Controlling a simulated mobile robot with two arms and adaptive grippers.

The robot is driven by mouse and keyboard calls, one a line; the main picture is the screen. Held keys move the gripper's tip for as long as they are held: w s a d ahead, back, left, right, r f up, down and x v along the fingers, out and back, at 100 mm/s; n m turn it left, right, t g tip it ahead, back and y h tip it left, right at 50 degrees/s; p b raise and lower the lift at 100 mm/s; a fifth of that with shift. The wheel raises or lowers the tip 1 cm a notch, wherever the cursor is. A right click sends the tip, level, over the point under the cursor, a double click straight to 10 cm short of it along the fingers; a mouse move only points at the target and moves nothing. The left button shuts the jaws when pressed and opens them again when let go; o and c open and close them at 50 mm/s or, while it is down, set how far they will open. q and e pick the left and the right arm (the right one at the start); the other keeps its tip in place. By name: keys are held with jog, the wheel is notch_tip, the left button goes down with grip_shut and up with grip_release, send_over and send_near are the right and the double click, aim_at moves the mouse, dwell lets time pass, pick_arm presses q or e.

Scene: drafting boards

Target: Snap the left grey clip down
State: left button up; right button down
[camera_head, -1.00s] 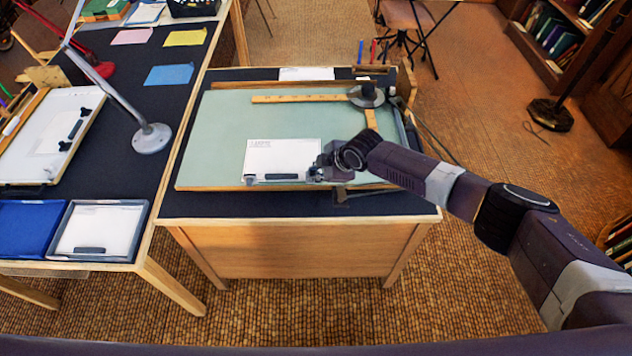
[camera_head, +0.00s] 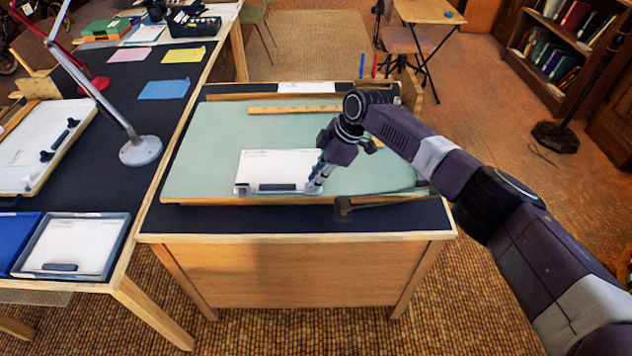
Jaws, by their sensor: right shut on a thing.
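A white sheet (camera_head: 278,165) lies near the front edge of the pale green drafting board (camera_head: 205,160). A small grey clip (camera_head: 241,188) sits at the sheet's lower left corner; its size does not let me tell whether it is up or down. My right gripper (camera_head: 316,184) points down at the sheet's lower right corner, apart from the left clip. It is shut on a small grey thing there, which its fingers mostly hide. My left gripper is not in view.
A dark bar (camera_head: 283,187) lies along the sheet's front edge. A wooden ruler (camera_head: 293,109) lies at the board's back. On the left table stand a lamp base (camera_head: 141,151), a grey tray (camera_head: 124,236) and a blue tray (camera_head: 24,236). The board left of the sheet is clear.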

dwell(0.3)
jog(key=c, duration=1.9)
grip_release()
jog(key=shift+a, duration=0.1)
jog(key=shift+c, duration=0.2)
jog(key=v, duration=1.2)
jog(key=shift+f, duration=0.1)
